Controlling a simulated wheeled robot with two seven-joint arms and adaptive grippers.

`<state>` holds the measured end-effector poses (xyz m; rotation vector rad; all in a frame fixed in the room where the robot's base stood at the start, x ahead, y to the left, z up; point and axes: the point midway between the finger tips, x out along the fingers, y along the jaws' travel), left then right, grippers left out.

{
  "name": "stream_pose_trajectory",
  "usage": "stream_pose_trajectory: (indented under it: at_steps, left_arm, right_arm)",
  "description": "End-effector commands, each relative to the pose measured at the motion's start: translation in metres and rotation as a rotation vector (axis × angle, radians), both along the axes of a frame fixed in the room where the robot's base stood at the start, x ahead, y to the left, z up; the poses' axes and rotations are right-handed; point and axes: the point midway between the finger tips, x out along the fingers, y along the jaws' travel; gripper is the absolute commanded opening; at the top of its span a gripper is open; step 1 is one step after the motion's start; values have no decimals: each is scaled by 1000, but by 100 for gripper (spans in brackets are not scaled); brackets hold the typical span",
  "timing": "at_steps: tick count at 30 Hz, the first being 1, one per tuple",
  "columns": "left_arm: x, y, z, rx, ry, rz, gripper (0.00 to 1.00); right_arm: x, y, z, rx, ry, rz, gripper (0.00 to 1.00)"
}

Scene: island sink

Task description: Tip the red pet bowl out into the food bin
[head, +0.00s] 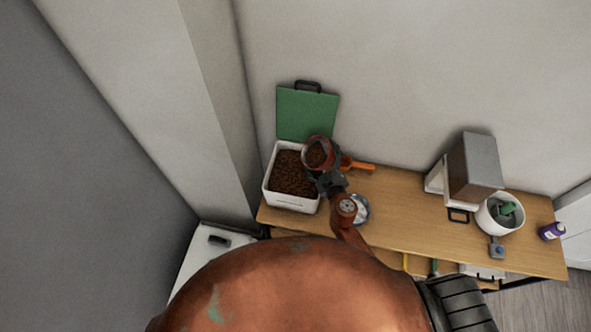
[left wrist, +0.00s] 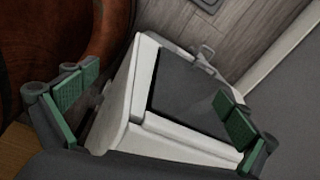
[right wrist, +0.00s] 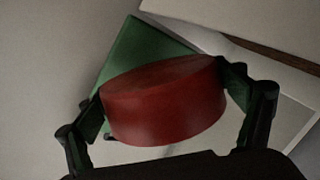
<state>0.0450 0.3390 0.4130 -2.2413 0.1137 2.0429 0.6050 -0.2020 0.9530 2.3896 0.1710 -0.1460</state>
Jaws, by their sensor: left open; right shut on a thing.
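The red pet bowl (head: 309,158) is held at the right edge of the food bin, with brown kibble showing inside it. My right gripper (head: 318,172) is shut on it. In the right wrist view the bowl (right wrist: 165,103) sits between both fingers, its red side towards the camera. The white food bin (head: 293,202) is full of brown kibble, and its green lid (head: 306,112) stands open behind it. My left gripper (left wrist: 165,115) is open and empty in the left wrist view; in the head view I cannot make it out.
An orange scoop (head: 360,166) lies right of the bin on the wooden table (head: 405,215). A blue-and-white dish (head: 361,209) is partly behind my right arm. A grey-brown box (head: 474,168), white bucket (head: 489,222) and purple bottle (head: 551,231) stand further right.

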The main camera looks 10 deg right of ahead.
Motion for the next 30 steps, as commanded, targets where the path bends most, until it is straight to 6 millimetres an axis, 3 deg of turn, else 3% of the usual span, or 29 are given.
stream_pose_trajectory:
  at_steps: [30]
  left_arm:
    - [-1,1,1,1,0,0,100]
  right_arm:
    - [-2,5,-3,-135,-12,0,60]
